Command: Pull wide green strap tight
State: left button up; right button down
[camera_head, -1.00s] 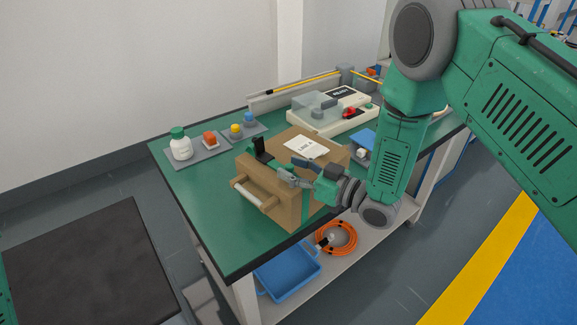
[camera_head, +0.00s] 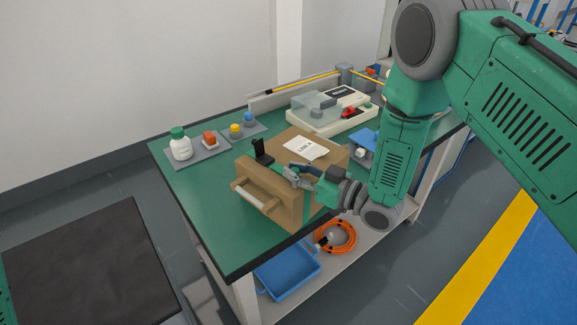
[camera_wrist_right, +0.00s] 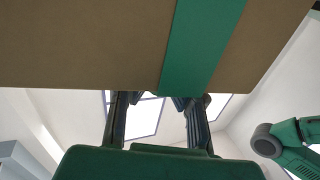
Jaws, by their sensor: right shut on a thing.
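A brown box (camera_head: 258,172) stands on the green workbench, with a white label (camera_head: 305,148) on top. A wide green strap (camera_head: 306,205) runs over the box and down its side; it also shows across the box in the right wrist view (camera_wrist_right: 203,40). A black upright buckle-like part (camera_head: 262,152) sits on the box top. My right gripper (camera_head: 292,173) is at the box's upper edge, just right of the black part, shut on the green strap. The gripped bit is largely hidden by the fingers. My left gripper is out of view.
A bottle (camera_head: 180,146) and small coloured pieces stand at the back left. A clear-covered machine (camera_head: 325,108) is behind. A blue bin (camera_head: 286,275) and orange cable (camera_head: 338,237) lie on the lower shelf.

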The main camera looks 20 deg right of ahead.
jog(key=c, duration=1.4)
grip_release()
jog(key=shift+w+d, duration=0.1)
jog(key=v, duration=1.2)
jog(key=shift+d+f, duration=0.1)
jog(key=shift+f, duration=0.05)
jog(key=s+f+m+g+h, duration=0.4)
jog(key=s+f+g+h, duration=0.35)
jog(key=f, duration=0.75)
jog(key=s+f+m+g+h, duration=0.1)
jog(key=s+g, duration=0.1)
jog(key=s, duration=0.4)
jog(key=s+d+f+m+g+h, duration=0.1)
jog(key=s+f, duration=0.1)
jog(key=s, duration=0.4)
jog(key=s+d+f+m+g+h, duration=0.1)
jog(key=s+f+g+h, duration=0.1)
jog(key=s, duration=0.5)
jog(key=shift+d+g, duration=0.25)
jog(key=shift+g, duration=0.1)
